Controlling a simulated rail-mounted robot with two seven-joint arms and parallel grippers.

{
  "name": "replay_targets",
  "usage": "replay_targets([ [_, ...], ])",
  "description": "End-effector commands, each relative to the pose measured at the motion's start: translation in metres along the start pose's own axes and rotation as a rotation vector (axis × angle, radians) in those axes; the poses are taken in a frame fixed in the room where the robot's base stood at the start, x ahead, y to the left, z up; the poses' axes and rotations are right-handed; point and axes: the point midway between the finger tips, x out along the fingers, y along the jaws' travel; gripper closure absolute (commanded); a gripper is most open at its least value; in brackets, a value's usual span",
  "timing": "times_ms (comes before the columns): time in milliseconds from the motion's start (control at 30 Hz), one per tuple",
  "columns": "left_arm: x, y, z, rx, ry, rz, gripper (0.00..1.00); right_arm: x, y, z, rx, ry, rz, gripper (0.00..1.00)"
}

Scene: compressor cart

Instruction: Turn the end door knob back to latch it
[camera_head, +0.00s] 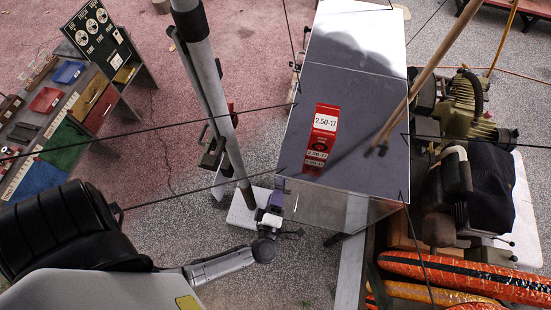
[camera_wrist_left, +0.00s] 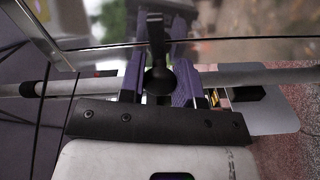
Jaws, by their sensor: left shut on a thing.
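The end door (camera_head: 335,200) is the pale, glossy panel at the near end of the grey box-shaped cart cover (camera_head: 345,110). My left gripper (camera_head: 271,212), with purple fingers, is at the left edge of this end. In the left wrist view, its two purple fingers stand on either side of a black knob (camera_wrist_left: 158,80) with an upright dark bar (camera_wrist_left: 155,35). The gripper is shut on the knob. The knob's latch is hidden, so I cannot tell its state. My right gripper is not in view.
A red box marked 2.50-17 (camera_head: 322,135) lies on the cover. A thick grey pole (camera_head: 213,90) stands just left of the cart. A brown pole (camera_head: 430,70) crosses at the right, near machinery (camera_head: 465,110). Orange-black rolls (camera_head: 460,275) lie at the lower right.

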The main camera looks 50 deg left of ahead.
Motion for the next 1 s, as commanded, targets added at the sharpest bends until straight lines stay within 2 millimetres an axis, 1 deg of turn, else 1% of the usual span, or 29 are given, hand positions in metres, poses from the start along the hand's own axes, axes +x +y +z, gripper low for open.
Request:
replay_targets([
  [467, -0.0001, -0.0003, 0.0003, 0.013, -0.001, 0.000, 0.93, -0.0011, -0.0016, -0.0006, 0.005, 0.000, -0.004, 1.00],
  [500, -0.0001, -0.0004, 0.0003, 0.013, -0.001, 0.000, 0.67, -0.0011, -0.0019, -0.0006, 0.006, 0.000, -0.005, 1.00],
  [700, 0.0000, -0.0003, 0.0002, 0.012, 0.000, 0.000, 0.48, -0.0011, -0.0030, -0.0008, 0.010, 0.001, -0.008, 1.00],
  [767, 0.0000, -0.0003, 0.0001, 0.012, 0.000, 0.000, 0.44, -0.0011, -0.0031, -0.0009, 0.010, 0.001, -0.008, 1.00],
  [1000, -0.0009, -0.0005, 0.0001, 0.012, 0.000, 0.000, 0.44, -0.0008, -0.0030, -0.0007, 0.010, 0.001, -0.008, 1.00],
])
